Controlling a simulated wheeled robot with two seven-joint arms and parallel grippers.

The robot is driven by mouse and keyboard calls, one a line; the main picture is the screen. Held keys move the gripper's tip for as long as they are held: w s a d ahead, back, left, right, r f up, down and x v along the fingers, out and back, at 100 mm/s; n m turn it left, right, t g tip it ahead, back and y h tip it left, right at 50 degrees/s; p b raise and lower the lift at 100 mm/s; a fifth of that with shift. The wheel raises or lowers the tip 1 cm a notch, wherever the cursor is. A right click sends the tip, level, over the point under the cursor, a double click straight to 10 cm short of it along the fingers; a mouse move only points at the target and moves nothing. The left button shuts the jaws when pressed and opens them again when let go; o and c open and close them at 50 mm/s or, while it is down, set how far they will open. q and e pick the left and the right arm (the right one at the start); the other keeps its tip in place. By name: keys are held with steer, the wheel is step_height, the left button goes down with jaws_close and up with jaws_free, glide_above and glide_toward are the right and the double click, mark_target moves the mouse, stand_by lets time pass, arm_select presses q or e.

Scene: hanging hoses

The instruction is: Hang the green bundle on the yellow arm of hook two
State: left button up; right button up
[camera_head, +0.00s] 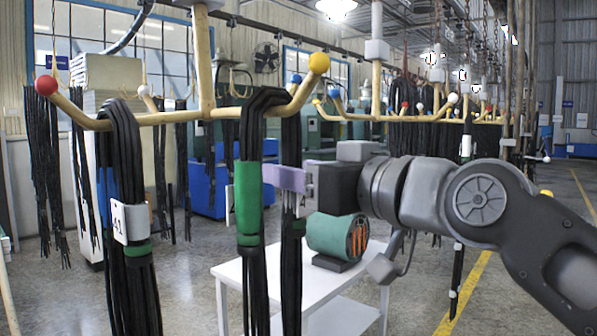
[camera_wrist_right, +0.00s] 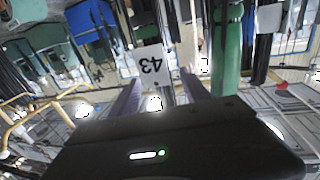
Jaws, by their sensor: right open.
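The green bundle, black hoses with a green sleeve (camera_head: 248,200), hangs folded over the yellow-tipped arm (camera_head: 310,82) of the nearest hook, below the yellow ball. Its sleeve also shows in the right wrist view (camera_wrist_right: 228,50). No hook number is readable. My right gripper (camera_head: 280,178), with purple fingers, is beside the bundle just right of the sleeve, below the hook arm. It is open. In the right wrist view a white tag reading 43 (camera_wrist_right: 152,66) shows just beyond the fingertips. The gripper partly hides the bundle's right strand. My left gripper is not in view.
Another black bundle with a white tag (camera_head: 131,222) hangs on the red-tipped arm (camera_head: 60,95) of the same hook. A white table (camera_head: 240,272) with a green drum (camera_head: 336,236) stands below. More loaded hooks hang behind at right.

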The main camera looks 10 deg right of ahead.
steer(key=shift+f, duration=0.2)
steer(key=shift+s+d, duration=0.1)
steer(key=shift+s, duration=0.05)
steer(key=b+v, duration=0.2)
steer(key=v, duration=0.5)
steer(key=shift+s+r, duration=0.15)
steer(key=shift+d, duration=0.1)
